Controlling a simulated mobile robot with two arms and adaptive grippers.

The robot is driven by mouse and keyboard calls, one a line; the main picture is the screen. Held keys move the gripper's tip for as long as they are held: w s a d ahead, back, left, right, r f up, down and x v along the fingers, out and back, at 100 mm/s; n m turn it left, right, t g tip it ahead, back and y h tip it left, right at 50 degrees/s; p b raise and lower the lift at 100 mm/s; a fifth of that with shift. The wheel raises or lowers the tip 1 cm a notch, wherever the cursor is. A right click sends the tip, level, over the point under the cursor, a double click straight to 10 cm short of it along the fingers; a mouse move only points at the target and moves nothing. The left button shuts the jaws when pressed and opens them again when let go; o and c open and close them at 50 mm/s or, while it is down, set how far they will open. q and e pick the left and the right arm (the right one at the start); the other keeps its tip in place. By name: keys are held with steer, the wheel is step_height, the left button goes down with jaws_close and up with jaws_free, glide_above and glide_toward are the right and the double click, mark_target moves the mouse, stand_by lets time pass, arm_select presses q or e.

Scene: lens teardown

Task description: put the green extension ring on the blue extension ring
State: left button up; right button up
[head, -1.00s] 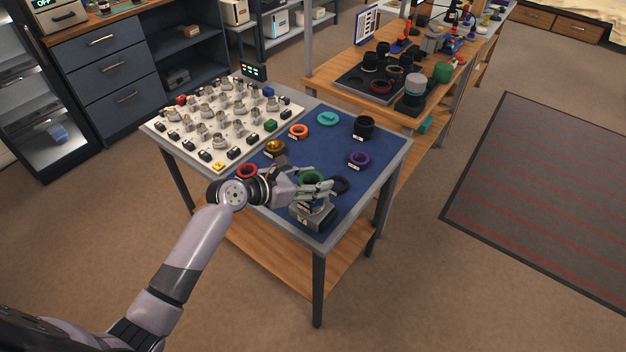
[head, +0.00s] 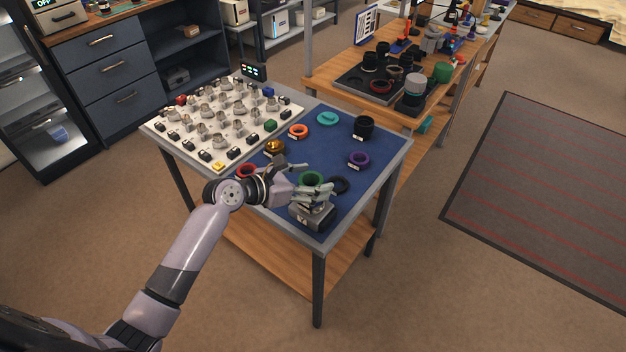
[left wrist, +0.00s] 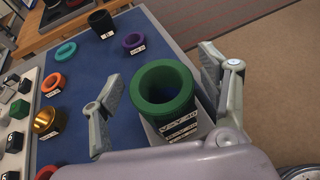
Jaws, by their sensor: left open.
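My right gripper is not in view.
A grey block-like device (head: 312,215) stands at the table's front corner, close under my gripper. A red ring (head: 247,170), gold piece (head: 274,146), orange ring (head: 298,131), teal disc (head: 328,118), black cylinder (head: 364,127) and purple ring (head: 358,159) surround a clear mid-mat.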

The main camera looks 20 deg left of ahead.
arm_select(q)
steer(key=v, duration=1.1)
steer(key=shift+a, duration=0.15)
steer(key=shift+s, duration=0.15)
